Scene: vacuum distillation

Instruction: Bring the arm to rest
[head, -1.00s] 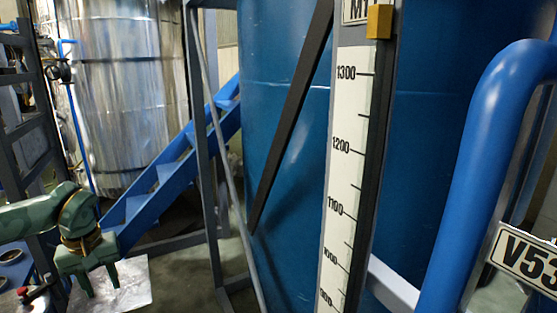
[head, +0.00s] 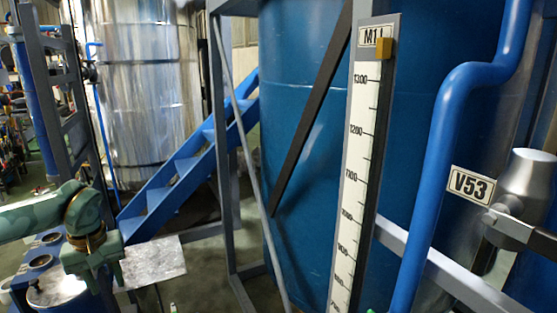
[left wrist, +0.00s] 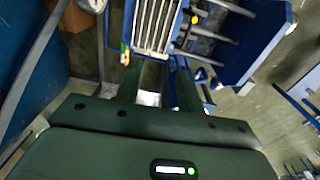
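My left arm, in green, comes in from the left edge of the head view. My left gripper (head: 103,278) points down at the lower left, in front of a blue drum and a light metal plate (head: 158,261). In the left wrist view, the two fingers of the left gripper (left wrist: 157,78) stand apart with a clear gap between them. Nothing is held between them. My right arm and right gripper are in neither view.
A large blue tank (head: 310,140) with a marked level scale (head: 357,165) stands ahead. Blue stairs (head: 190,155) and a shiny metal tank (head: 145,90) are behind. A blue pipe (head: 430,170), a V53 sign (head: 469,185) and a valve (head: 515,205) are at right.

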